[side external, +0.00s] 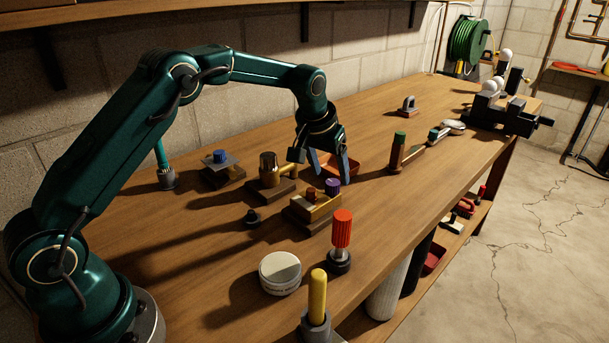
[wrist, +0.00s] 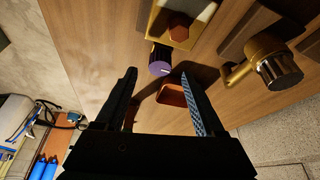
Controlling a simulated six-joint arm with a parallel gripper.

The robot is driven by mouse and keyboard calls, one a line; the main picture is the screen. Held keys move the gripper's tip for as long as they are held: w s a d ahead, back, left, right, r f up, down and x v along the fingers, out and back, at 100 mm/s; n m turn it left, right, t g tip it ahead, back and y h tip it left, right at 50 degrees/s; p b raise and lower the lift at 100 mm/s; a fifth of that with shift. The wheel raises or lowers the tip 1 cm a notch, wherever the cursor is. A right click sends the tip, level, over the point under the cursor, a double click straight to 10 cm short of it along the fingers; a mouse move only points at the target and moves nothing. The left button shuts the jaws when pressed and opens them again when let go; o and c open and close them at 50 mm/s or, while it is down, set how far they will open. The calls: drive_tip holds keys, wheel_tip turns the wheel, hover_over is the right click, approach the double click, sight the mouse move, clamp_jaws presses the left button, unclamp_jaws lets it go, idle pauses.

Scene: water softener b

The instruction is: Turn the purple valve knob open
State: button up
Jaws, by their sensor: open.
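The purple valve knob (side external: 333,187) is a short cylinder on a brass valve body (side external: 318,210) that sits on a dark block. In the wrist view the purple knob (wrist: 159,62) has a white mark and lies just beyond the fingertips, between their lines. My gripper (side external: 331,175) is open and points down, its fingertips close above and behind the knob in the side view. In the wrist view my gripper (wrist: 158,74) shows nothing between its fingers. Whether a fingertip touches the knob cannot be told. A red knob (side external: 311,194) stands on the same valve body.
A brass fitting (side external: 269,172) on a wooden block and a blue-knobbed fitting (side external: 221,158) stand to the left. A red tray (side external: 350,170) lies behind my gripper. A red-handled tool (side external: 342,230) and a round white tin (side external: 280,272) stand nearer the bench's front edge.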

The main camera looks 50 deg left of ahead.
sight(333, 182)
drive_tip(key=shift+x, duration=1.55)
clamp_jaws()
drive_tip(key=shift+n, duration=0.3)
drive_tip(key=shift+d+n+g+y, duration=0.1)
drive_tip(key=shift+n+g+y, duration=0.3)
drive_tip(key=shift+n, duration=0.85)
drive_tip(key=shift+d+n+g+y, duration=0.1)
drive_tip(key=shift+n+y, duration=0.5)
drive_tip(key=shift+n, duration=0.95)
